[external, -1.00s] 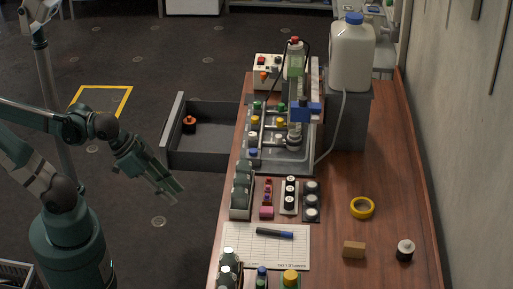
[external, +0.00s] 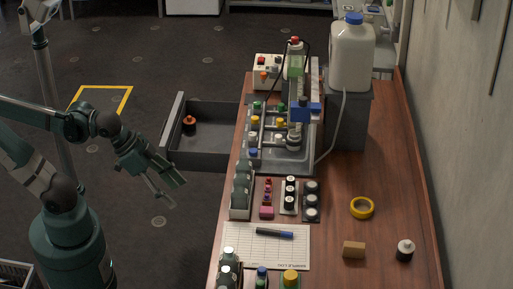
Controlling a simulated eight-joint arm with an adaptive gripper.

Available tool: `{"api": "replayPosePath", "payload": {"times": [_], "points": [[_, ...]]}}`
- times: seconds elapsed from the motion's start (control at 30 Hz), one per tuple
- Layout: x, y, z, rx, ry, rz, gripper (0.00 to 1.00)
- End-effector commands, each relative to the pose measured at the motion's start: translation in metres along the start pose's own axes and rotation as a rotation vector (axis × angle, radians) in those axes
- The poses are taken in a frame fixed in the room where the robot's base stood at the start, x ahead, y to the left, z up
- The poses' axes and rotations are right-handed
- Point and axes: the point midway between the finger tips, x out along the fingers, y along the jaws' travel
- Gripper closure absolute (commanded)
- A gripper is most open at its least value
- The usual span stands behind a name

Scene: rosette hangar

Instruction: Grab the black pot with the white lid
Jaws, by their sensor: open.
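A small black pot with a white lid (external: 405,251) stands upright on the wooden bench near its front right corner, apart from other things. Small dark round items with pale tops also sit in a white rack (external: 290,194) and a dark rack (external: 311,200) at the bench's left middle; their details are too small to tell. My gripper (external: 178,192) is open and empty. It hangs over the floor left of the bench, far from the lone pot.
A wooden block (external: 353,249) and yellow tape roll (external: 362,208) lie near the pot. A marker (external: 274,233) lies on a white sheet (external: 242,249). An open drawer (external: 215,160) juts from the bench's left side. A large white jug (external: 351,59) stands at the back.

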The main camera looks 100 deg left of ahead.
Motion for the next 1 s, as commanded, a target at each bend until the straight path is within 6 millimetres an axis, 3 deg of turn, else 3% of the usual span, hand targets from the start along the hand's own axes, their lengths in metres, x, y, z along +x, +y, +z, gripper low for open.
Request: {"api": "replayPosePath", "payload": {"times": [0.53,1.0], "points": [[-0.013,0.003,-0.105,-0.160,-0.062,0.002,0.47],[-0.005,0.006,-0.205,-0.320,-0.125,-0.003,0.47]]}}
